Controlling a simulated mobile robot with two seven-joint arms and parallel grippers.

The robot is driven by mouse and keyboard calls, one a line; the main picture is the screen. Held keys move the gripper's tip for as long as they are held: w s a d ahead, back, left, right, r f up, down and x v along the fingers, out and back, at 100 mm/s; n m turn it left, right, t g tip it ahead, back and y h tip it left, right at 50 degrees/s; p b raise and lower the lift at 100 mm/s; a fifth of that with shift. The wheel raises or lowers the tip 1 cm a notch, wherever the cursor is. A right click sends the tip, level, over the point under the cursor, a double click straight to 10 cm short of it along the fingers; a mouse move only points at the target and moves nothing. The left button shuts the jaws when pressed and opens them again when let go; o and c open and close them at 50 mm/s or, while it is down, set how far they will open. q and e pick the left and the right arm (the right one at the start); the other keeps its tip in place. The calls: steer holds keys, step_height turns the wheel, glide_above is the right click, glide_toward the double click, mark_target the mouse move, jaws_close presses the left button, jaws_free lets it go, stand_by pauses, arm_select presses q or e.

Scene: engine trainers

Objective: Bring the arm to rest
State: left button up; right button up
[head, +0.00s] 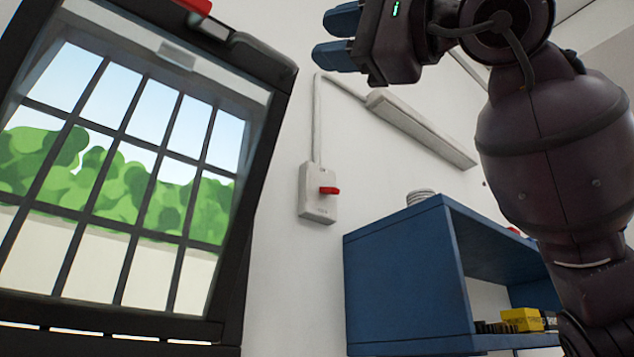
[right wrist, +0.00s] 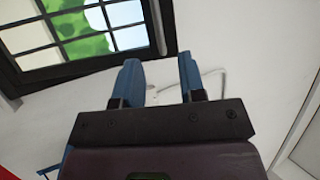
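My right gripper (head: 338,38) is raised high at the top of the head view, with its blue fingers pointing left. In the right wrist view its two fingers (right wrist: 161,80) stand apart with nothing between them, so it is open and empty. The right arm comes up from the lower right of the head view. My left gripper does not show in either view.
A barred window (head: 150,205) fills the left of the head view. A wall switch box with a red lever (head: 318,200) hangs beside it. A blue shelf (head: 405,280) stands below my right arm, holding a yellow box (head: 522,319). A long wall fixture (head: 420,128) lies behind the gripper.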

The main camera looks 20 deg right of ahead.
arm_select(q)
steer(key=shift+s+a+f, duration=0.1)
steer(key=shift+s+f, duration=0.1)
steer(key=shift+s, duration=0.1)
